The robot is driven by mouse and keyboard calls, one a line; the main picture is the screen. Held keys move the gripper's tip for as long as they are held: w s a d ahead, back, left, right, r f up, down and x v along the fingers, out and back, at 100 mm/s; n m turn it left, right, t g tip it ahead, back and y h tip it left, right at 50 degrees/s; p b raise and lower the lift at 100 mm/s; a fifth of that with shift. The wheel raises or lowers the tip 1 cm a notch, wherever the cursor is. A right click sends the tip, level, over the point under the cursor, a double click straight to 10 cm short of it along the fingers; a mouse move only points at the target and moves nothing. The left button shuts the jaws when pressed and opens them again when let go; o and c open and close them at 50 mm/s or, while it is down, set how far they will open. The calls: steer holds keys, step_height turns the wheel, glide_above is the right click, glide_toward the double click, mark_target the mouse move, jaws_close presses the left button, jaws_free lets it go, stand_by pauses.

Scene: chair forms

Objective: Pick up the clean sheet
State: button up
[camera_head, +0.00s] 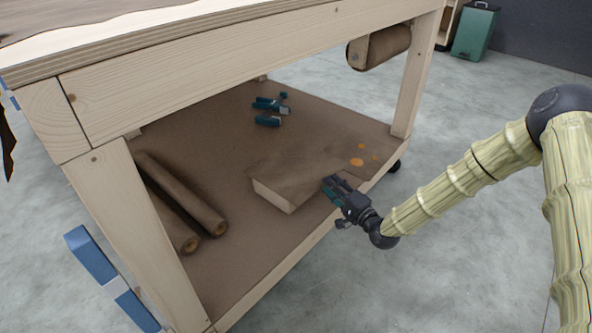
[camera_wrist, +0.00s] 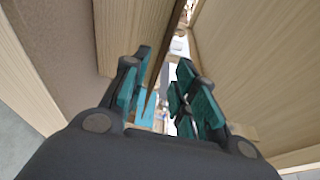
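On the lower shelf in the head view, a flat block with a brown top and a pale front edge (camera_head: 273,196) lies near the front. A brown sheet with orange spots (camera_head: 357,162) lies beside and behind it. I cannot tell for sure which surface is the clean sheet. My gripper (camera_head: 328,184) is at the block's right end, low over the shelf's front edge. In the wrist view my gripper (camera_wrist: 164,85) has its teal fingers apart. A pale wooden piece with a dark brown edge (camera_wrist: 133,35) lies beside the left finger, its narrow end reaching toward the gap. Contact is unclear.
The workbench's top beam (camera_head: 200,75) spans above the shelf (camera_head: 240,255), and a front leg (camera_head: 414,75) stands right of my gripper. Brown rolls (camera_head: 180,195) lie at left, teal clamps (camera_head: 270,107) farther back. A green bin (camera_head: 474,30) stands behind.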

mark_target(315, 173)
steer(key=shift+w+a+f+b, duration=0.2)
steer(key=shift+w+a+b, duration=0.25)
steer(key=shift+a+b, duration=0.2)
steer(key=b+x, duration=0.1)
steer(key=x, duration=0.2)
steer(key=shift+s+a+b, duration=0.1)
steer(key=shift+s+b, duration=0.05)
steer(key=shift+b, duration=0.25)
steer(key=shift+a+r, duration=0.15)
jaws_close()
